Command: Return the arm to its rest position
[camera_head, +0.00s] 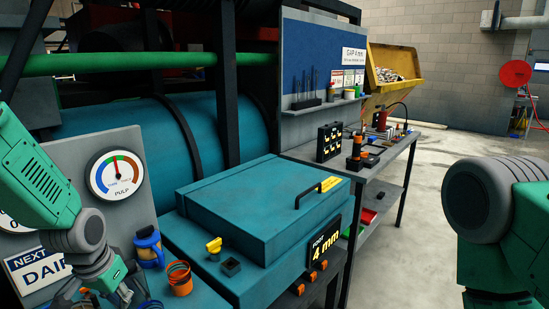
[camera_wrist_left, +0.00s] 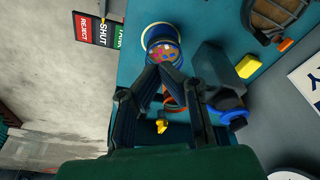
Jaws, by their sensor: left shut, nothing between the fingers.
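My left gripper (camera_head: 122,292) is low at the left of the head view, above the teal bench by the gauge panel. In the left wrist view its fingers (camera_wrist_left: 160,74) come together at the tips with nothing held. They point towards a round container (camera_wrist_left: 163,52) with a blue rim and coloured bits inside. They partly cover an orange round piece.
A teal machine with a closed lid (camera_head: 250,205) and black handle fills the centre. A yellow knob (camera_head: 214,246) stands before it. A pulp gauge (camera_head: 116,175) is on the left panel. A tool bench (camera_head: 390,160) stands behind. Open floor (camera_head: 440,175) lies to the right.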

